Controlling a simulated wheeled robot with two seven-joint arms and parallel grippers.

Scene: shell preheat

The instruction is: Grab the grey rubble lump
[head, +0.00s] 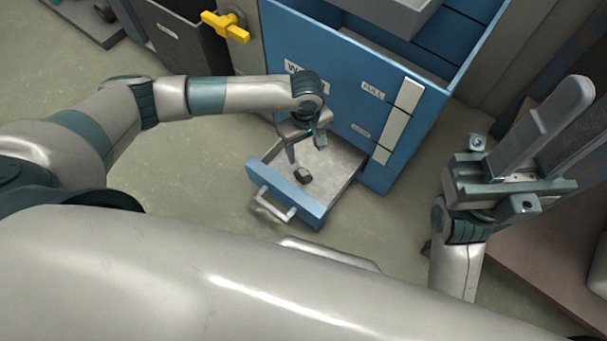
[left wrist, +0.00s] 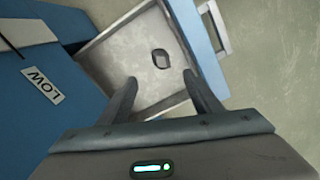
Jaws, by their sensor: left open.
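The grey rubble lump (head: 303,176) is small and dark and lies on the floor of an open, blue-fronted drawer (head: 330,160). It also shows in the left wrist view (left wrist: 161,58), just beyond my fingertips. My left gripper (head: 306,152) is over the drawer, open and empty, with its fingers pointing down toward the lump. In the left wrist view the two fingers (left wrist: 159,77) stand apart on either side of the lump's line, not touching it. My right gripper (head: 578,98) is raised at the right with its two long fingers apart and nothing seen between them.
The drawer's handle (head: 274,204) faces the front left. The blue cabinet (head: 350,100) stands right behind the drawer, close to my left wrist. A yellow valve handle (head: 226,26) is at the upper left. The floor left of the drawer is clear.

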